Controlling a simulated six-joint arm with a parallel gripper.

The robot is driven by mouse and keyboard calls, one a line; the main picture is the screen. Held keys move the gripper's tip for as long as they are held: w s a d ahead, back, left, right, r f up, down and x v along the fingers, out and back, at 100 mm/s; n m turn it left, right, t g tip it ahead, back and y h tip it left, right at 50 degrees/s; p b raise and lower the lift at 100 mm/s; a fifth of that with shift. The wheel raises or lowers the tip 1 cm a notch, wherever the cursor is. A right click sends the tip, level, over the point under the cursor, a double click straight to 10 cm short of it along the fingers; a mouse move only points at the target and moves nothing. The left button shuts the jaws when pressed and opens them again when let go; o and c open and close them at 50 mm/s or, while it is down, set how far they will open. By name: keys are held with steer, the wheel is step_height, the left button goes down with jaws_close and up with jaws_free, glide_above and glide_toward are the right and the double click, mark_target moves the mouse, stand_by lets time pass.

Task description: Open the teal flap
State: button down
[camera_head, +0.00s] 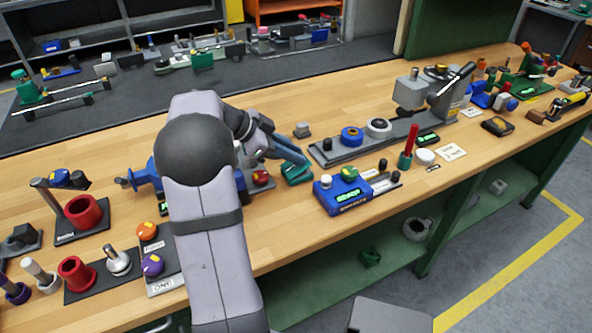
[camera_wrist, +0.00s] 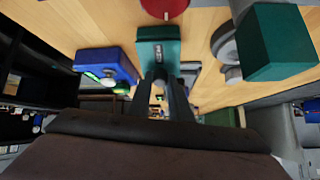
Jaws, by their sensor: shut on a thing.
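The teal flap (camera_head: 297,174) is a small teal piece on the bench, just right of my arm in the head view. In the wrist view the teal piece (camera_wrist: 158,48) has a small label and a grey rounded part at its near end. My gripper (camera_head: 302,161) reaches down to it from the left, with its blue-grey fingers close together. In the wrist view my gripper (camera_wrist: 164,80) is shut at the near end of the teal piece. The fingers hide the exact grip and the hinge, and I cannot tell how far the flap is tilted.
A blue box (camera_head: 340,198) with a green knob stands right of the flap. A red round knob (camera_head: 261,178) is close on the left. Bare wood (camera_head: 290,222) lies in front.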

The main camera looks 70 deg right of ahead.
steer(key=shift+w+a+f+g+h+b, duration=0.1)
steer(key=shift+w+a+g+h+b, duration=0.7)
steer(key=shift+b, duration=3.65)
steer(key=g+h+b, duration=0.1)
steer(key=b, duration=0.2)
steer(key=shift+r, duration=0.35)
steer(key=c, duration=1.6)
jaws_free()
steer(key=shift+w+a+r, duration=0.1)
steer(key=shift+w, duration=0.05)
steer(key=shift+v, duration=3.6)
